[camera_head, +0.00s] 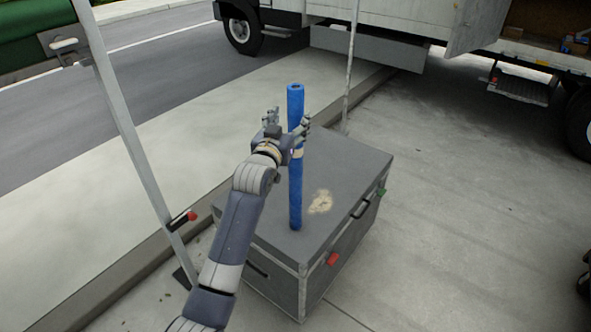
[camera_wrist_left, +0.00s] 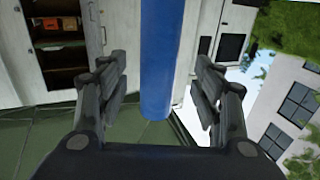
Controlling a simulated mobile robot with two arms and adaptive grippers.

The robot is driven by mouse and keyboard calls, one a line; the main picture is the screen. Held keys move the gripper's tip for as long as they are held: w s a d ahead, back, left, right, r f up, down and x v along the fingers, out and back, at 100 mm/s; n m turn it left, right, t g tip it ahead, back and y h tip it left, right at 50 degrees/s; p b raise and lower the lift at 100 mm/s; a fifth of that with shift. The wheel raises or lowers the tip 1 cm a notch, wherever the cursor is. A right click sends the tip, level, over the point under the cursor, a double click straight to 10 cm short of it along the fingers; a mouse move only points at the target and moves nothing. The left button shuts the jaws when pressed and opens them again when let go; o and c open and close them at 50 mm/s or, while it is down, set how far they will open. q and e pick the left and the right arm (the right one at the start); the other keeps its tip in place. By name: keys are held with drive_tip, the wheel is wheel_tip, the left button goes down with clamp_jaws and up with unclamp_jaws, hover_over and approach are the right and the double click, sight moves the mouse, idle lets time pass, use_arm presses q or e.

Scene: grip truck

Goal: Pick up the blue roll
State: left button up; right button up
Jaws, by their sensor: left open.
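The blue roll (camera_head: 295,190) stands upright on top of a grey case (camera_head: 258,204), with a pale band around its middle. My left gripper (camera_head: 288,125) is at the upper half of the roll, with its fingers beside it. In the left wrist view the roll (camera_wrist_left: 160,60) runs between the two open fingers of the left gripper (camera_wrist_left: 163,92), with a gap on each side. I cannot tell how deep the roll sits between the fingers. My right gripper is not clearly in view.
A metal pole (camera_head: 124,130) rises at left, and a thinner pole (camera_head: 350,70) stands behind the case. A white truck (camera_head: 395,20) is parked at the back. The pavement at right (camera_head: 470,190) is mostly clear.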

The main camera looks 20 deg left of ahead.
sight(293, 116)
use_arm(q)
drive_tip(key=shift+w+d+f+p, duration=0.1)
drive_tip(key=shift+w+p, duration=0.55)
drive_tip(key=shift+w, duration=1.75)
clamp_jaws()
